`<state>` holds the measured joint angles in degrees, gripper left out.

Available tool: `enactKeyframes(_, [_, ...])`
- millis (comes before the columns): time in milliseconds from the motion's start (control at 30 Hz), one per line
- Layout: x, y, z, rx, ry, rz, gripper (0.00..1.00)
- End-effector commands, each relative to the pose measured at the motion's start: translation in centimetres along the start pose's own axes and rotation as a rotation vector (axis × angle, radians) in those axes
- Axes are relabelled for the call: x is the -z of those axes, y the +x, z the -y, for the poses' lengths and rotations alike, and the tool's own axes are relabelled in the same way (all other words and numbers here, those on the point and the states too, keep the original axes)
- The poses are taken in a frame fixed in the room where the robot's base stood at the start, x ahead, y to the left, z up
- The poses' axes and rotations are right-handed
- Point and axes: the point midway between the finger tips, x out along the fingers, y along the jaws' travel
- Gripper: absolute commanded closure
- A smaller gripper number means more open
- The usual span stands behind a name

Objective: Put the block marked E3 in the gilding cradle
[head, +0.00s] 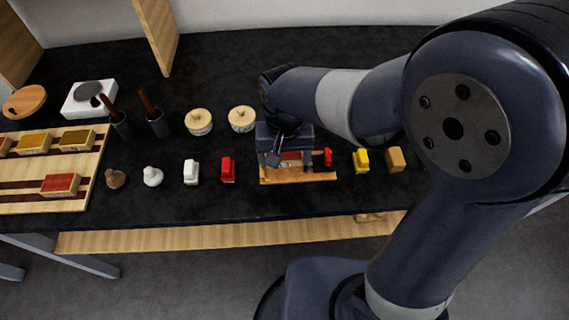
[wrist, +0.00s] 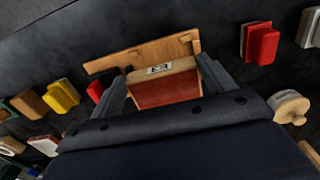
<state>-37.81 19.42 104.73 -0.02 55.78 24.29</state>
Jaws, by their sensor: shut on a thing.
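My gripper (head: 285,152) is shut on a block with a red top and pale wooden sides, held between the two fingers. The block (wrist: 165,90) shows clearly in the wrist view, with a dark mark on a pale label on its end; the mark is too small to read surely. The wooden gilding cradle (head: 298,181) lies right under my gripper on the dark bench. Its raised edge (wrist: 140,53) shows just beyond the labelled end of the block. I cannot tell whether the block touches the cradle floor; my gripper hides part of both.
A wooden rack (head: 98,160) at the left holds several red and yellow blocks. Small red (head: 228,169), white (head: 190,171) and yellow (head: 361,160) pieces stand in a row beside the cradle. Two round lidded pots (head: 199,122) (head: 242,119) stand behind.

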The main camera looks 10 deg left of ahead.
Motion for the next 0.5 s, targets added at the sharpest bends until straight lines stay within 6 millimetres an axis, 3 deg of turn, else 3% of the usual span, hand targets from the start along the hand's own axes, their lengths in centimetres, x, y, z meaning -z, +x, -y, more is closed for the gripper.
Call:
enactKeyframes(233, [-0.1, 3.3, -0.1, -0.001, 0.000, 0.003, 0.49])
enactKeyframes(500, [0.0, 3.6, 0.0, 0.000, 0.000, 0.001, 0.49])
